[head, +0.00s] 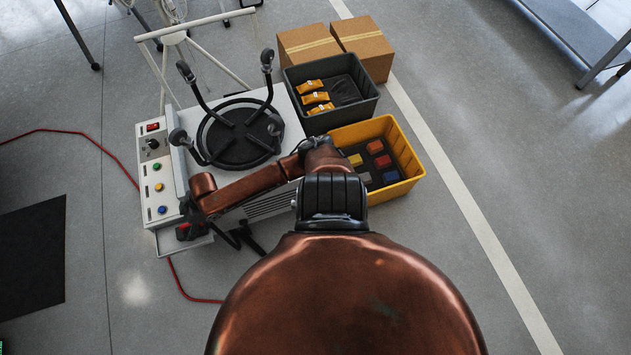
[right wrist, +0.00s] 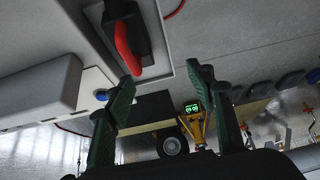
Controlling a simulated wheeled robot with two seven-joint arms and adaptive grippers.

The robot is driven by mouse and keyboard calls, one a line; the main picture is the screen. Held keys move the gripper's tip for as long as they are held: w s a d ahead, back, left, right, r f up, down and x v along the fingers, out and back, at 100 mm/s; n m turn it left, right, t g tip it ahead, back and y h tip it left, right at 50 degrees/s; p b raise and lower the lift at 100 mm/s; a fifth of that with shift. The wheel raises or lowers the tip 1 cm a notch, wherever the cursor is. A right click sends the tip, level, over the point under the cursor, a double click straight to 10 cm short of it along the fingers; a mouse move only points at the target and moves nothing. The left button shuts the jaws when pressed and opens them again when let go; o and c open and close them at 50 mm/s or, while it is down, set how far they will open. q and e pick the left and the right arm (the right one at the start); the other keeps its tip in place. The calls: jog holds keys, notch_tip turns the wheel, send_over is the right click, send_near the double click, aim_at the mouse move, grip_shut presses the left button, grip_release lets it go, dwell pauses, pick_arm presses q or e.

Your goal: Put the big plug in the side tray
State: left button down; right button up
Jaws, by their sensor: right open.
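The big plug, a black block with a red handle (head: 186,230), lies in the side tray (head: 173,244) at the lower left corner of the white machine. The right wrist view shows the plug (right wrist: 126,45) on the grey tray floor (right wrist: 165,58), with a low rim around it. My right gripper is open; its two dark green fingers (right wrist: 163,78) are apart with nothing between them, and the plug is just beyond their tips. In the head view my right arm reaches left across the machine, and its wrist partly hides the tray. My left gripper is not in view.
The machine's control panel (head: 151,170) has coloured buttons. A black ring stand (head: 240,132) is on top. A grey crate (head: 372,103) with orange packs and a yellow crate (head: 417,171) with coloured blocks stand to the right. A red cable (head: 100,146) lies on the floor.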

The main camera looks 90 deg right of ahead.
jog(key=a+t+y, duration=0.1)
jog(key=a+t, duration=0.2)
jog(key=a, duration=0.4)
jog(key=s+d+f+m+g+h, duration=0.2)
jog(key=s+d+f, duration=0.2)
jog(key=s+f, duration=0.75)
jog(key=s+d+f+m+g+h, duration=0.1)
jog(key=s+d+f, duration=0.3)
jog(key=s+f, duration=0.8)
jog(key=s+a+f+g, duration=0.1)
jog(key=s+f, duration=0.4)
jog(key=s, duration=0.6)
jog(key=s+a+f+g, duration=0.1)
jog(key=s+f+g, duration=0.2)
jog(key=s, duration=0.9)
jog(key=s+a+f+g, duration=0.1)
jog(key=s+f, duration=0.7)
jog(key=s, duration=0.3)
jog(key=shift+s+a+g+h, duration=0.3)
jog(key=shift+s+g+h, duration=0.1)
